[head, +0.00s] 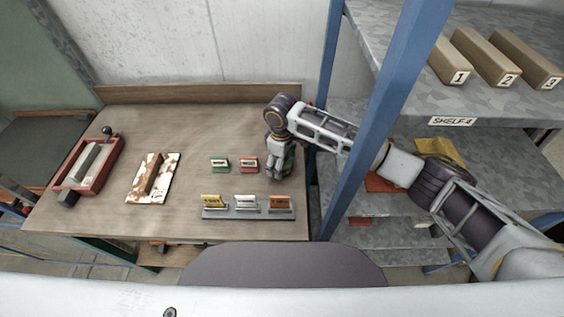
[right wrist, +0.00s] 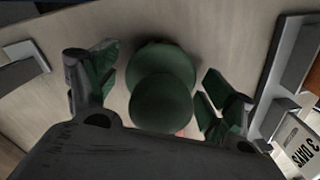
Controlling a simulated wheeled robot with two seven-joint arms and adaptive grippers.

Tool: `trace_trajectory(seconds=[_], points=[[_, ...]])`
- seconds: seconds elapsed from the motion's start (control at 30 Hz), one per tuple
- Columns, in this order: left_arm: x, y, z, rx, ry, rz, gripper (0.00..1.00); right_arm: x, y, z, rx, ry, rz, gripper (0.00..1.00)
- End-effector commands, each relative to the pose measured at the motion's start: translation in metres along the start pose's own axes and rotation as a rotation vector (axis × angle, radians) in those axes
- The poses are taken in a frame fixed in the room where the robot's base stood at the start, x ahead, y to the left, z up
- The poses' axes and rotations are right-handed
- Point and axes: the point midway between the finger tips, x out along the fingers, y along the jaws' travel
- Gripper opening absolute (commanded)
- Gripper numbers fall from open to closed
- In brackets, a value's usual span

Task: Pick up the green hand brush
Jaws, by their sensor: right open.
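The green hand brush (right wrist: 160,100) shows in the right wrist view as a dark green rounded body with a knob-like top. It lies between the two spread fingers of my right gripper (right wrist: 158,95), with a gap on each side. In the head view my right gripper (head: 278,172) points down at the table's right side. The green brush (head: 290,158) shows there only as a partly hidden green patch behind the gripper. My right gripper is open and holds nothing. My left gripper is not in view.
A grey rack (head: 248,213) with yellow, white and orange tags stands near the front. A stained board (head: 153,178) and red-framed device (head: 90,165) lie left. A blue shelf post (head: 375,120) stands right.

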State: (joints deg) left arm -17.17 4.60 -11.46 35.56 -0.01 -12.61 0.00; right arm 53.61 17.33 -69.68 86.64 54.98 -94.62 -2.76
Motion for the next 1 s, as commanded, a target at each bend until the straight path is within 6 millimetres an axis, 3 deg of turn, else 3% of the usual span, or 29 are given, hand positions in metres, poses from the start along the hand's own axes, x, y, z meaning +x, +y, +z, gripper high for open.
trace_trajectory(seconds=[0.4, 0.8, 1.0], points=[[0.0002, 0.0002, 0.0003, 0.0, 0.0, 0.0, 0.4, -0.0002, 0.0001, -0.0001, 0.0, 0.0, 0.001, 0.82], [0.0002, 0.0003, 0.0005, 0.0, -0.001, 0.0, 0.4, -0.0004, 0.0002, -0.0001, 0.0, 0.0, 0.001, 0.32], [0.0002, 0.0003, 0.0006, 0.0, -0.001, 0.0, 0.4, -0.0006, 0.0003, -0.0002, 0.0, 0.001, 0.001, 0.32]])
